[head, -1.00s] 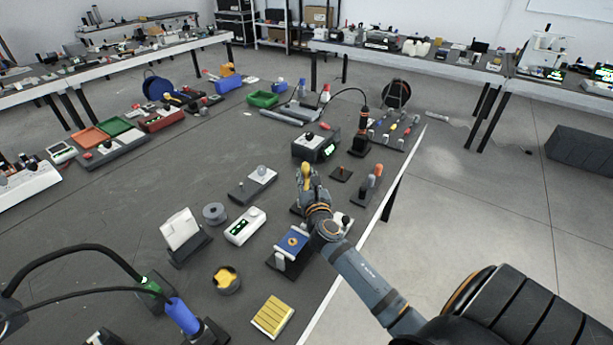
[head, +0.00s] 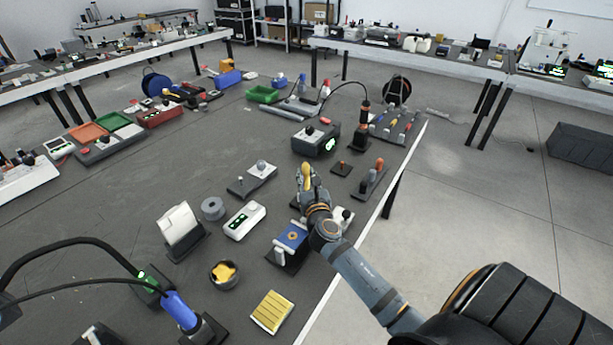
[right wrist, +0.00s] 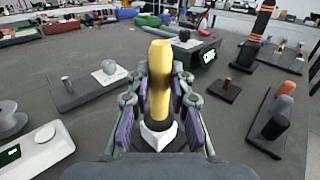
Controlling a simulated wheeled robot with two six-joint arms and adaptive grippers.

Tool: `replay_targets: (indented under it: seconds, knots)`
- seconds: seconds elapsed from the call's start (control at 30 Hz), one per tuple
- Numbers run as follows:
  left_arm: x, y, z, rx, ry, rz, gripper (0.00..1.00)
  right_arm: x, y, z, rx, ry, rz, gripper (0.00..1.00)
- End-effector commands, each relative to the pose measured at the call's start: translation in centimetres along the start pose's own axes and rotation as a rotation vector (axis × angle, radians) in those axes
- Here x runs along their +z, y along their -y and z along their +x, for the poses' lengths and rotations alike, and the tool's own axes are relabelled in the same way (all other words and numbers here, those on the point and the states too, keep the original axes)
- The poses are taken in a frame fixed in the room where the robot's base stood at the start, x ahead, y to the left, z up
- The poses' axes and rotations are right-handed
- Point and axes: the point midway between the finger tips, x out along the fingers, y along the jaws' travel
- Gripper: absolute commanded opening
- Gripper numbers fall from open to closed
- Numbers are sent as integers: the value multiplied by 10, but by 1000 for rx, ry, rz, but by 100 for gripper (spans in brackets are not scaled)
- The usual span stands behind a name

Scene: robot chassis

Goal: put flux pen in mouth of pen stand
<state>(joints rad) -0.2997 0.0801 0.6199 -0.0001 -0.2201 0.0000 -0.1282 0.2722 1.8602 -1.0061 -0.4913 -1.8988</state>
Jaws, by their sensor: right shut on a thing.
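The yellow flux pen (head: 306,172) is upright between the fingers of my right gripper (head: 308,187). The right wrist view shows the pen (right wrist: 159,75) with the gripper's fingers (right wrist: 158,105) shut on its sides. A white pointed piece (right wrist: 158,134) shows at the pen's lower end; I cannot tell whether it is part of the pen. A dark stand holding an orange-topped and grey pieces (head: 371,180) lies to the right of the gripper, apart from it; I cannot tell for sure that it is the pen stand. My left gripper is not in view.
A small square base with a brown peg (head: 341,168) lies between the gripper and the dark stand. A black station with a green display (head: 316,139) is behind. A white device (head: 244,220) and a blue-topped block (head: 291,237) are nearer. The table's right edge is close.

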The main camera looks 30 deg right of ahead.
Motion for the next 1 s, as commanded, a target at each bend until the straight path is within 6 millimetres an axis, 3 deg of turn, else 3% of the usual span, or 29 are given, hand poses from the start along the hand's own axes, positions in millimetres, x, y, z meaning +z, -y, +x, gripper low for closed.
replay_targets:
  seconds: [0.27,0.3,0.5,0.83,1.0]
  knots:
    - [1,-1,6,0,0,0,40,-8,0,0,0,0,1,0]
    - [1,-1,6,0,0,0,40,-8,0,0,0,0,1,22]
    - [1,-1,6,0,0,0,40,-7,0,0,0,0,1,47]
    - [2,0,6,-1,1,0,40,-8,0,-4,0,-1,1,47]
    - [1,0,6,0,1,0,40,-8,0,-34,0,-3,2,47]
